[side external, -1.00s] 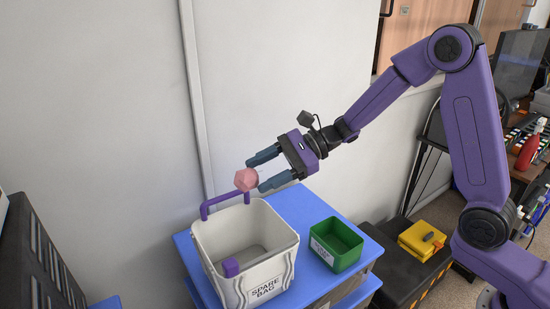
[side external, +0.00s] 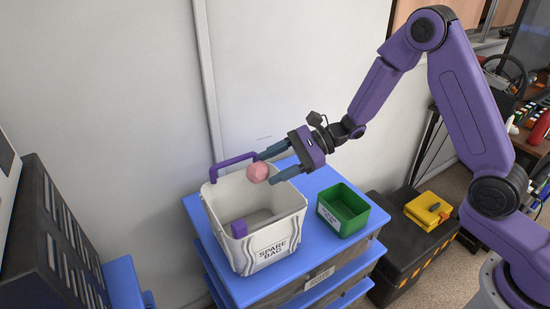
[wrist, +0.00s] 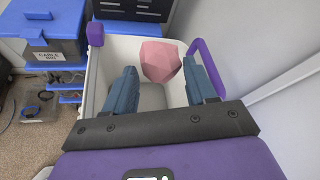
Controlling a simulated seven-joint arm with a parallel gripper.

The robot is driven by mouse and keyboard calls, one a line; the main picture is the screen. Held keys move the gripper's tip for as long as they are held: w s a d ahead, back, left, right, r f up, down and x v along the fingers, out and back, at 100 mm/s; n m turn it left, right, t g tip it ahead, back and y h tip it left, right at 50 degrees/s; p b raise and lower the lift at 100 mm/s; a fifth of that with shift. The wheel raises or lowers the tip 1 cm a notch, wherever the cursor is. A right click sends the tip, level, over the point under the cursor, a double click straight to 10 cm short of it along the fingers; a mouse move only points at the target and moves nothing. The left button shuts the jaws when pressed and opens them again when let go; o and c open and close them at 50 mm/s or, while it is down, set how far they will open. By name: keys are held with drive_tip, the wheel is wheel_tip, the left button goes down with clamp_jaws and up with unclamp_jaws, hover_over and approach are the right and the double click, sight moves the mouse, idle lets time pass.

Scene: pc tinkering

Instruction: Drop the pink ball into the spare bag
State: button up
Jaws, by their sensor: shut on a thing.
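The pink faceted ball (side external: 258,172) is at the fingertips of my gripper (side external: 267,168). My gripper is shut on it, with one finger to each side. In the wrist view, the ball (wrist: 161,61) shows between the two fingertips (wrist: 160,68) and at their far end. The white spare bag (side external: 268,238), an open-topped container with a purple handle (side external: 232,161), stands upright below. The ball is over its opening, near the back rim and handle. In the wrist view, the bag's pale wall (wrist: 108,60) surrounds the ball and fingers.
A green bin (side external: 345,212) stands right of the bag on the blue cart top (side external: 312,247). The wall is close behind. A yellow case (side external: 428,211) lies on a black box farther right.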

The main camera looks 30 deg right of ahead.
drive_tip(key=o, duration=1.1)
drive_tip(key=v, duration=1.7)
drive_tip(key=shift+d, duration=0.2)
drive_tip(key=shift+s, duration=0.1)
